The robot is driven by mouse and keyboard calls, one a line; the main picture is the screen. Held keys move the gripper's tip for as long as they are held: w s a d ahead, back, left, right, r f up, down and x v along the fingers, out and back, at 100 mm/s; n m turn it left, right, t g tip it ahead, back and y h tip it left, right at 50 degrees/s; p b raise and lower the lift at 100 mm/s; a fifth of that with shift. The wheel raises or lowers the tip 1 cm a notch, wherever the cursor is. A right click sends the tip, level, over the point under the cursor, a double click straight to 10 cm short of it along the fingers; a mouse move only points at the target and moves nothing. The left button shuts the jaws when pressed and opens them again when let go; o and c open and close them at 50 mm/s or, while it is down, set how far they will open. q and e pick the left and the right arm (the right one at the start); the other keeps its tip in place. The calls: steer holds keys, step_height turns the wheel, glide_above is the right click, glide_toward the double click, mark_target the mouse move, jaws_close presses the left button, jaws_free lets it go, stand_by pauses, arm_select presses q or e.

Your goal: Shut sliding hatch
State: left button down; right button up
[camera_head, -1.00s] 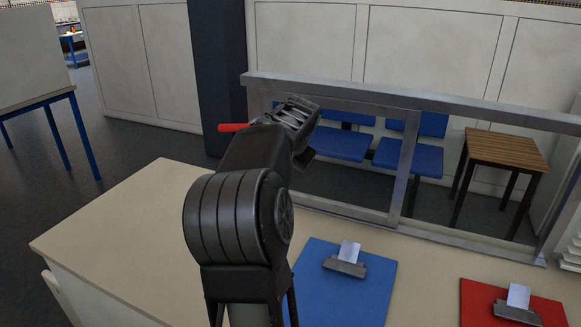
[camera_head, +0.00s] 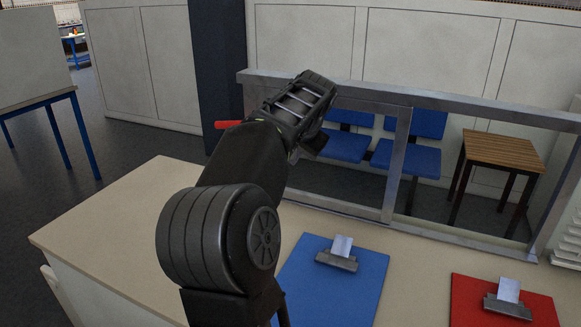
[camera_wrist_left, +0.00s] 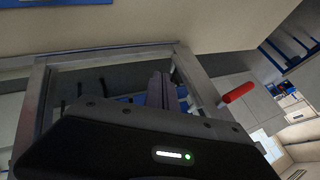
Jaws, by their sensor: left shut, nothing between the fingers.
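The metal-framed sliding hatch (camera_head: 401,165) stands along the far edge of the counter. Its framed panel is at the left part of the outer frame, and the right part shows a stretch with no upright across it. My left gripper (camera_head: 305,110) is in front of the panel's upper left part in the head view. In the left wrist view its fingers (camera_wrist_left: 160,88) are shut and empty, between the metal bars. A red handle (camera_head: 228,124) sticks out left of my arm; it also shows in the left wrist view (camera_wrist_left: 238,92), right of the fingers. Contact cannot be told.
A blue clipboard (camera_head: 335,290) and a red clipboard (camera_head: 480,305) lie on the pale counter (camera_head: 110,240). Blue chairs (camera_head: 345,146) and a wooden table (camera_head: 503,152) stand behind the hatch. A dark pillar (camera_head: 218,70) rises behind its left end.

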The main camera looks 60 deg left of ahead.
arm_select(q)
steer(key=v, duration=0.3)
steer(key=shift+w+d+r, duration=0.1)
steer(key=shift+w+d, duration=0.05)
steer(key=shift+d, duration=0.05)
stand_by(0.5)
